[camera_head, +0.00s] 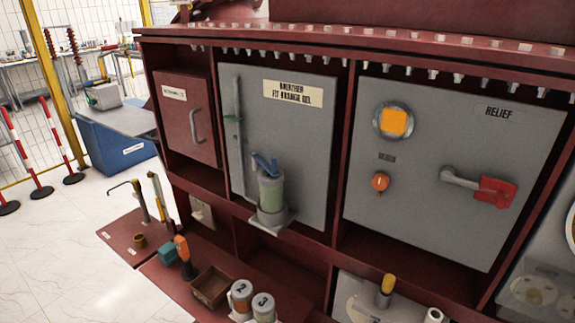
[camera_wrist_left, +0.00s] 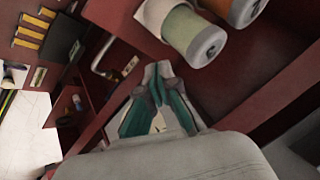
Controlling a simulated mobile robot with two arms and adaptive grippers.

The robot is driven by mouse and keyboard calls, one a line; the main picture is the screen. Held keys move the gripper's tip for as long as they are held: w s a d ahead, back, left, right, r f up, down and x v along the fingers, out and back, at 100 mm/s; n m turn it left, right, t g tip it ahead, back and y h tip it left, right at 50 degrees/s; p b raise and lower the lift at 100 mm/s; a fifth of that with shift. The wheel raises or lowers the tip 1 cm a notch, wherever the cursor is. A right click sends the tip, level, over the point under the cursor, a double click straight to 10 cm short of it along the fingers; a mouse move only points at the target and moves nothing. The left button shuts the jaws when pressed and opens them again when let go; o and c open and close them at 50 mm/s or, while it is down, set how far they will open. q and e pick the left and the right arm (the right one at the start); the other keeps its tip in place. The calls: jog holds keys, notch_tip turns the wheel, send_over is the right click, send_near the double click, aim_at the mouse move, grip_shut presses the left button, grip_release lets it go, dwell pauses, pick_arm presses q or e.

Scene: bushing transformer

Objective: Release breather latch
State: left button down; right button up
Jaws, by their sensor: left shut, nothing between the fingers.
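In the head view the breather (camera_head: 271,190) is a green canister upright on a grey bracket, in front of a grey panel labelled for the breather and orange gel. A blue latch lever (camera_head: 264,163) sits at its top, tilted up to the left. Neither gripper shows in the head view. In the left wrist view my left gripper (camera_wrist_left: 157,72) is shut and empty, its teal-padded fingers drawn together. A green canister with a grey end (camera_wrist_left: 189,30) is just beyond its fingertips, apart from them. I cannot tell which canister this is. My right gripper is out of view.
Canisters marked 2 (camera_head: 241,297) and 3 (camera_head: 264,307) stand on the lower shelf beside a brown open box (camera_head: 210,287). The relief panel (camera_head: 440,160) has a red-handled lever (camera_head: 490,190). An orange-ended canister (camera_wrist_left: 244,10) shows in the wrist view.

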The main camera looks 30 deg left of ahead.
pick_arm(q)
jog(key=w+r+m+t, duration=0.2)
jog(key=r+m+t, duration=0.1)
jog(key=r, duration=0.8)
jog(key=w+r+m+t, duration=0.3)
jog(key=r+m, duration=0.1)
jog(key=r, duration=0.8)
jog(key=w+r+m+t, duration=0.2)
jog(key=r+m+t, duration=0.1)
jog(key=r, duration=0.9)
jog(key=shift+w+r+m+t+h, duration=0.3)
jog(key=shift+m+t, duration=0.1)
jog(key=shift+t, duration=0.1)
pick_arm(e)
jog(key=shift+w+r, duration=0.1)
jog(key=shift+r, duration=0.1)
pick_arm(q)
jog(key=shift+a+f, duration=0.1)
jog(key=w+a+p, duration=0.1)
jog(key=w+a, duration=0.2)
jog(key=w, duration=0.5)
jog(key=shift+w+a, duration=0.3)
jog(key=shift+a, duration=0.1)
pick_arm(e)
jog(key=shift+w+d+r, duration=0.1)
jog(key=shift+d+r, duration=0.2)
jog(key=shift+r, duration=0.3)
